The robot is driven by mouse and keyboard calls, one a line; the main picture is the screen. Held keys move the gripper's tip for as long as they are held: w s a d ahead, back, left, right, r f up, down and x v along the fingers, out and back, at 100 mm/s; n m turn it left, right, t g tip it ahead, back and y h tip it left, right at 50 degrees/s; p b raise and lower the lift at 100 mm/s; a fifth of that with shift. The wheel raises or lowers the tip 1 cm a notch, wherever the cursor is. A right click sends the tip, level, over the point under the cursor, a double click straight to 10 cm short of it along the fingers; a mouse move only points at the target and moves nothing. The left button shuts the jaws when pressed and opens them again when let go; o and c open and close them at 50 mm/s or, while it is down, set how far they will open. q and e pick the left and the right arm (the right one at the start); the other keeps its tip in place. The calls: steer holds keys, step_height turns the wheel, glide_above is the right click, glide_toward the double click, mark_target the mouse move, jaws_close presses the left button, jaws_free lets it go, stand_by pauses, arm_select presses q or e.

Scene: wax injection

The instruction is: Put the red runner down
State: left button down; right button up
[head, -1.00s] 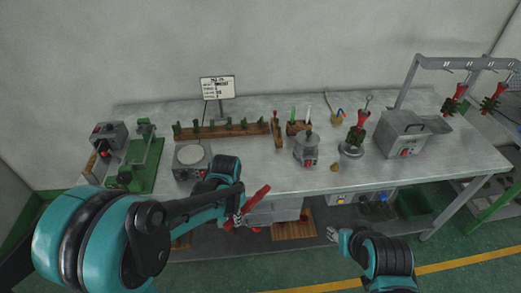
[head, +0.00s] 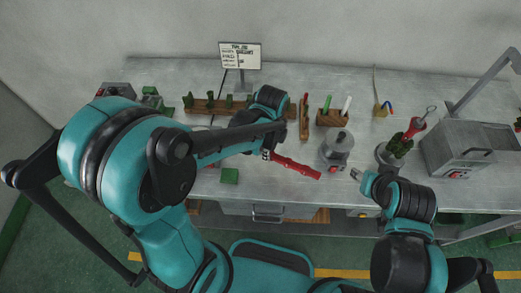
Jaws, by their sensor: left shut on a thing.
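The red runner (head: 297,168) is a long red bar, slanting down to the right. My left gripper (head: 268,154) is shut on its left end. The runner is over the front part of the grey bench (head: 208,187), left of a small grey pot-like device (head: 338,150). I cannot tell whether it touches the bench top. My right gripper (head: 362,178) is at the bench's front edge, right of the runner and apart from it. Its fingers are too small to read. My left arm hides part of the bench.
A wooden rack (head: 210,106) with green pieces stands at the back, near a sign (head: 240,55). A wooden holder (head: 333,118) is behind the pot. A green block (head: 229,176) lies near the front.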

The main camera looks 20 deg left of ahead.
arm_select(q)
steer(key=w+a+f, duration=0.2)
steer(key=w+a+f+b, duration=0.1)
steer(key=w+a+f, duration=0.1)
steer(key=a, duration=0.1)
steer(key=shift+w+a+f, duration=0.15)
steer(key=shift+a, duration=0.05)
steer(key=shift+a+f+b, duration=0.1)
steer(key=shift+a+b, duration=0.1)
steer(key=shift+b, duration=0.1)
steer(key=shift+w+f+b, duration=0.1)
steer(key=shift+f+b, duration=0.65)
steer(key=shift+f, duration=1.25)
steer(key=shift+f, duration=0.1)
steer(key=c, duration=1.4)
jaws_free()
